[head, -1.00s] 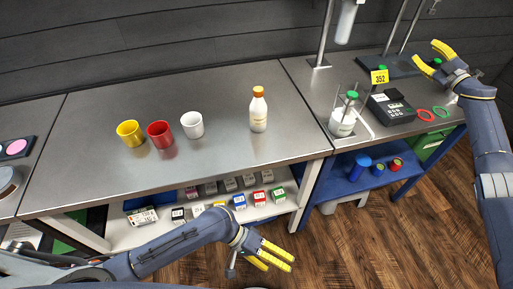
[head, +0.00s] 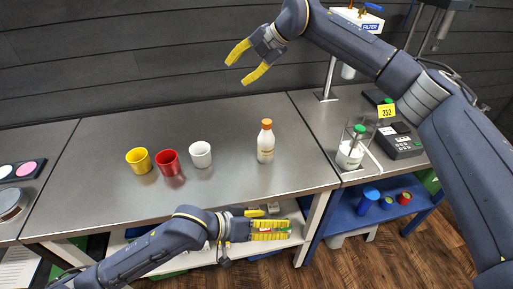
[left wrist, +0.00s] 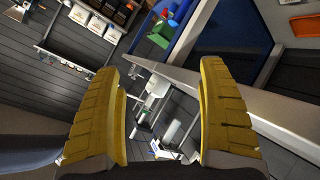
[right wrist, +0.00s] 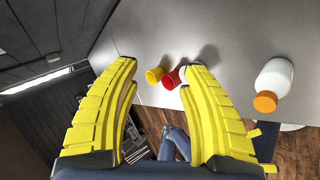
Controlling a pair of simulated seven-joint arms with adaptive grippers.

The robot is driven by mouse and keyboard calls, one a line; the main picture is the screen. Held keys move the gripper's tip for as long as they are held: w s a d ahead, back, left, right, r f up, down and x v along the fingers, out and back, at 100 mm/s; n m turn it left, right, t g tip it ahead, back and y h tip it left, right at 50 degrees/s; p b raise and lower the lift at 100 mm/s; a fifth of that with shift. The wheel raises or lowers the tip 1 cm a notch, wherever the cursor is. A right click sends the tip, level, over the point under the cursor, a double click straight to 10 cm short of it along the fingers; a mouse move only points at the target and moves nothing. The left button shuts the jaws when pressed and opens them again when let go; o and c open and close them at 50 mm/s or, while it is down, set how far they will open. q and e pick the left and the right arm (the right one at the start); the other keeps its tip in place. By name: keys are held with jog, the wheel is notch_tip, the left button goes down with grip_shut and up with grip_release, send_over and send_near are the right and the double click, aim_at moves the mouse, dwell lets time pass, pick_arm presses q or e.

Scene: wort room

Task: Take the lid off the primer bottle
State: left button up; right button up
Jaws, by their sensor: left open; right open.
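The primer bottle (head: 265,148) is white and stands upright on the grey bench, with its orange lid (head: 266,124) on top. In the right wrist view the bottle (right wrist: 277,76) is at the right, its lid (right wrist: 265,101) towards the camera. My right gripper (head: 238,70) is open and empty, high above the back of the bench, apart from the bottle and up to its left in the head view. My left gripper (head: 283,222) is open and empty, low in front of the bench by the under-shelf. The left wrist view does not clearly show the bottle.
Yellow (head: 139,160), red (head: 168,162) and white (head: 201,154) cups stand left of the bottle. A beaker in a stand (head: 349,154) and a black device (head: 400,142) are on the right bench. The bench around the bottle is clear.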

pick_arm(q)
notch_tip(320, 180, up, 3)
jog(key=w+t, duration=0.1)
pick_arm(e)
jog(key=s+d+f+h, duration=0.1)
jog(key=s+d+h, duration=0.1)
jog(key=s+d+f+g+h, duration=0.1)
jog(key=s+d+f+h, duration=0.1)
jog(key=s+d+h, duration=0.1)
jog(key=s+d+f+m+g+h, duration=0.1)
jog(key=s+d+f+h, duration=0.1)
jog(key=h, duration=0.1)
jog(key=shift+s+d, duration=0.35)
jog(key=shift+s, duration=0.05)
pick_arm(q)
jog(key=t+y, duration=0.5)
jog(key=t, duration=0.2)
send_near(263, 145)
pick_arm(e)
jog(key=shift+s+d+h, duration=0.2)
jog(key=shift+d+h, duration=0.1)
jog(key=shift+d, duration=0.05)
pick_arm(q)
jog(key=x, duration=1.3)
jog(key=shift+a+f, duration=0.1)
jog(key=shift+f, duration=0.15)
pick_arm(e)
jog(key=shift+f, duration=0.1)
pick_arm(q)
jog(key=shift+c, duration=0.3)
